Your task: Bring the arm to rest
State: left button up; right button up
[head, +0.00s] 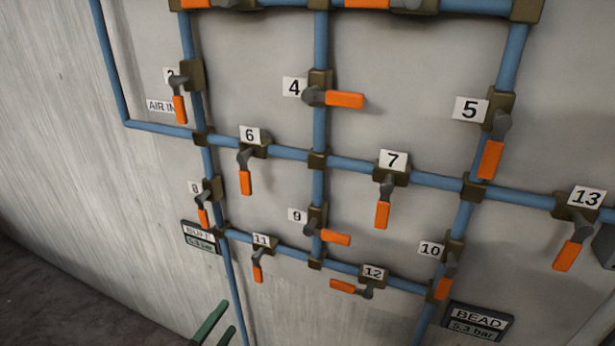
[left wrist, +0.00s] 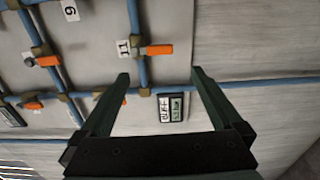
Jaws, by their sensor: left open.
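My left gripper (head: 229,316) shows at the bottom of the head view, as two dark green fingertips near the wall's lower edge. In the left wrist view it (left wrist: 159,73) is open, with nothing between its fingers. It points at the wall near the lower left of the pipe grid. Valve 11 (head: 258,262) is nearby in the head view and also shows in the left wrist view (left wrist: 155,50). The dark pressure display (left wrist: 171,107) appears between the fingers in that view. I cannot tell the gap to the wall. My right gripper is not in view.
Blue pipes (head: 345,164) carry several orange-handled valves across the wall. Handles of valve 4 (head: 344,99), valve 9 (head: 335,238) and valve 12 (head: 342,286) lie roughly sideways. The BEAD display (head: 478,322) reads 5.3 bar. Bare wall (head: 75,170) lies to the left.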

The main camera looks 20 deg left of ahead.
pick_arm(q)
jog(key=s+d+f+m+g+p, duration=0.1)
jog(key=s+d+f+m+g, duration=0.3)
jog(key=m, duration=0.5)
jog(key=s+d+f+m+g+h+p, duration=0.1)
jog(key=s+d+f+m+g+p, duration=0.1)
jog(key=s+d+f+m+g, duration=0.2)
jog(key=s+d+f+m, duration=0.2)
jog(key=s+d+m, duration=0.2)
jog(key=d+m, duration=0.1)
jog(key=shift+f+m+g+p, duration=0.2)
jog(key=shift+m+g+p, duration=0.1)
jog(key=shift+m, duration=0.5)
